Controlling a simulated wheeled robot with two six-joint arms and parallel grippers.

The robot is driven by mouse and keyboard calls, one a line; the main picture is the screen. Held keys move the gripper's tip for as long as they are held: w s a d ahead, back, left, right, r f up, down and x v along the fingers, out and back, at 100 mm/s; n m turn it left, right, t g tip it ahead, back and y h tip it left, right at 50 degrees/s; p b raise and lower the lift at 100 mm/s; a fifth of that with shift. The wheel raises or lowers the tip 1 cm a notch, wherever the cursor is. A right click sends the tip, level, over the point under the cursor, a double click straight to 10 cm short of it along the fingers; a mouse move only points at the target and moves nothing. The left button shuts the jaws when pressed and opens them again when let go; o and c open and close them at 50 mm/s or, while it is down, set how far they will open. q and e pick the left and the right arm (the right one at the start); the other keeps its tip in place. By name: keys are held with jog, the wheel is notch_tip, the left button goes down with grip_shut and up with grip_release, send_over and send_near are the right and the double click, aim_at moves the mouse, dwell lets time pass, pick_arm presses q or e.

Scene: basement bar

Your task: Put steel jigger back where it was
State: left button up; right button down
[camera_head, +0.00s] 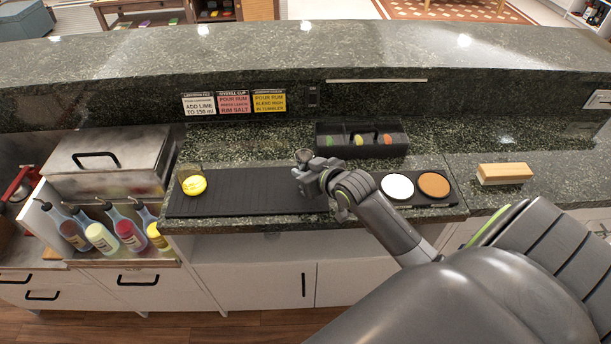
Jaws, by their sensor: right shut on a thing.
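The steel jigger (303,155) shows as a small grey cup shape at the tip of my right gripper (305,172). My right gripper is shut on it, above the back part of the black ribbed bar mat (250,193). The gripper hides the jigger's lower part, so I cannot tell whether it touches the mat or counter. My left gripper is not in view.
A glass with yellow contents (194,185) stands at the mat's left end. White (397,186) and orange-brown (433,185) round dishes sit to the right. A black garnish caddy (334,152) stands behind. Several bottles are at left; a wooden-backed brush (505,171) is at right.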

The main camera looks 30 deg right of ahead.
jog(key=shift+f, duration=1.3)
jog(key=shift+f, duration=0.2)
jog(key=c, duration=1.2)
grip_release()
jog(key=shift+r, duration=0.2)
jog(key=v, duration=1.2)
jog(key=shift+r, duration=0.1)
